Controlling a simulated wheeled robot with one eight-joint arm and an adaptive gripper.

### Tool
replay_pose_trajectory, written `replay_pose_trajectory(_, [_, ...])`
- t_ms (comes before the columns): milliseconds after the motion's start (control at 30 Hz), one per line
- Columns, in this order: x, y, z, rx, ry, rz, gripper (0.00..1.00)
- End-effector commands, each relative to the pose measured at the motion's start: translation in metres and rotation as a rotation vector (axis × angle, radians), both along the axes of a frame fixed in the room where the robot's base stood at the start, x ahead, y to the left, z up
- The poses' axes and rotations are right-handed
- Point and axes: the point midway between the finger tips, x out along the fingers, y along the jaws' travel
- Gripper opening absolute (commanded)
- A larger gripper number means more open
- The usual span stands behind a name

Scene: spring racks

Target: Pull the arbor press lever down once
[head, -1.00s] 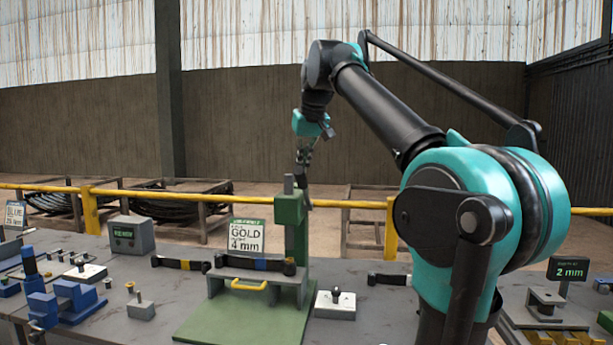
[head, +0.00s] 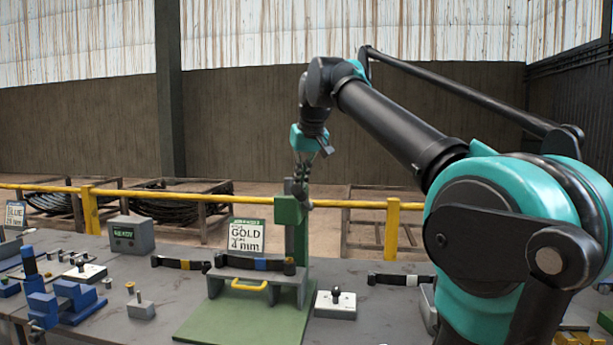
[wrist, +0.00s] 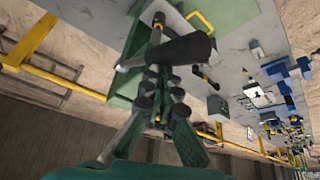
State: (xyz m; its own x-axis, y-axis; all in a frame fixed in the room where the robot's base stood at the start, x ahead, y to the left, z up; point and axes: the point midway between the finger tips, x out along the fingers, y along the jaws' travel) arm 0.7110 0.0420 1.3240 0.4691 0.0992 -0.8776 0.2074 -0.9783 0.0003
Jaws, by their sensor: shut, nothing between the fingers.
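The green arbor press (head: 291,212) stands on its green base plate at the middle of the bench. It also shows at the top of the wrist view (wrist: 130,80). My gripper (head: 303,188) is shut and empty, pointing down beside the top of the press column. In the wrist view its fingertips (wrist: 158,76) are close together, just by a dark cylindrical grip (wrist: 182,49) that looks like the lever's handle. I cannot tell whether they touch it. In the head view the lever is mostly hidden around my gripper.
A grey fixture with a yellow handle (head: 249,287) and a dark banded strip stands in front of the press. A GOLD 4 mm sign (head: 246,235) is behind it. A blue vise (head: 72,300) is at left. A yellow rail (head: 345,204) runs behind the bench.

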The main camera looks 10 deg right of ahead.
Motion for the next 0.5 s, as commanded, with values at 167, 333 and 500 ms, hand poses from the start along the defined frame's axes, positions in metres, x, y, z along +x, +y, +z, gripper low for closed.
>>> replay_pose_trajectory(167, [0.0,0.0,-0.001,0.0,0.0,0.0,0.0])
replay_pose_trajectory(333, [-0.003,0.001,-0.009,0.0,0.0,0.0,0.0])
replay_pose_trajectory(500, [-0.007,0.002,-0.02,0.0,0.0,0.0,0.0])
